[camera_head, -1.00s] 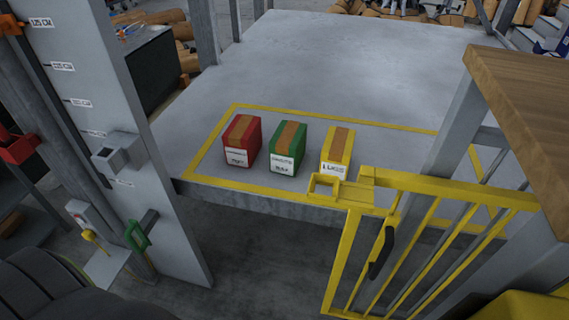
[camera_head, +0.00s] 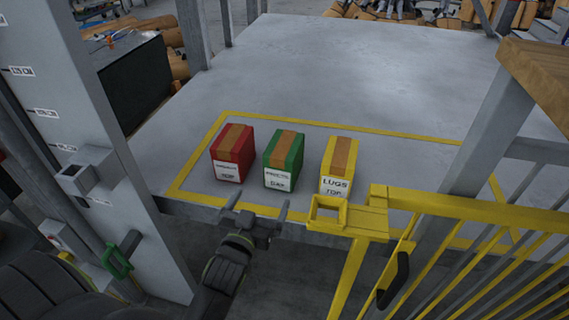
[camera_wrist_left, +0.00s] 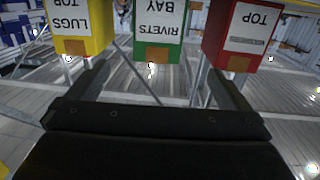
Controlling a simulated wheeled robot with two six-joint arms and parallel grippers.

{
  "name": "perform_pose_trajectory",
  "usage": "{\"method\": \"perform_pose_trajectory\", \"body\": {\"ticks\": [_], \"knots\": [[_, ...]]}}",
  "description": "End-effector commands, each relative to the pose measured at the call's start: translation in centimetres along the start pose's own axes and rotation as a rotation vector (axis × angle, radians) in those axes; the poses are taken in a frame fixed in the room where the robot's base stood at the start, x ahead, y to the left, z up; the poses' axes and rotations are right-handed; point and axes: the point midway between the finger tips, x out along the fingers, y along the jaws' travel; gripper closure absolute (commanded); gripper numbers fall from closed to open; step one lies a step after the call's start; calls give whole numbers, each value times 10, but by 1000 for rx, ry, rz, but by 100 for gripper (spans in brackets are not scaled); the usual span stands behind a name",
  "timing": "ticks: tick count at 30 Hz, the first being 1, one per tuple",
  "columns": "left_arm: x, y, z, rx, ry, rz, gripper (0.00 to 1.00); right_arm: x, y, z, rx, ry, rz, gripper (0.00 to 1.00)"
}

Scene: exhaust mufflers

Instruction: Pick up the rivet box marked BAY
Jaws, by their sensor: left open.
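The green box (camera_head: 278,178) stands on the grey platform between a red box (camera_head: 228,172) and a yellow box (camera_head: 335,185). In the left wrist view, upside down, the green box's label (camera_wrist_left: 160,20) reads RIVETS BAY. There the yellow box (camera_wrist_left: 75,47) reads LUGS TOP, and the red box (camera_wrist_left: 222,57) reads TOP with a smaller line I cannot read. My left gripper (camera_head: 262,205) is open and empty in front of the platform's front edge, near the green box and apart from it. Its two fingers (camera_wrist_left: 158,75) point towards the green box. My right gripper is out of view.
A yellow gate (camera_head: 470,208) with a small square holder (camera_head: 328,213) stands at the right, close to the yellow box. A grey post (camera_head: 110,150) with height labels stands at the left. The platform (camera_head: 350,75) behind the boxes is clear.

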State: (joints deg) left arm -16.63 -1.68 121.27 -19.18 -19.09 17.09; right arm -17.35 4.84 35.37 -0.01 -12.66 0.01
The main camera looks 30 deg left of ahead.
Motion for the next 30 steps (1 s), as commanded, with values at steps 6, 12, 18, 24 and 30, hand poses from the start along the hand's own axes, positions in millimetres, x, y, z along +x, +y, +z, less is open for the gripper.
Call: {"method": "perform_pose_trajectory", "body": {"ticks": [6,12,18,24,30], "knots": [[17,4,-16,-5,59,10,0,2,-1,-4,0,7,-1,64],[54,4,-19,-3,58,9,0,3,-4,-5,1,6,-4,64],[92,4,-20,-5,55,8,0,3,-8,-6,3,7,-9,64],[118,4,-21,-6,54,8,0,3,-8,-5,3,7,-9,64],[129,4,-23,-5,54,7,0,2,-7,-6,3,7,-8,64]]}}
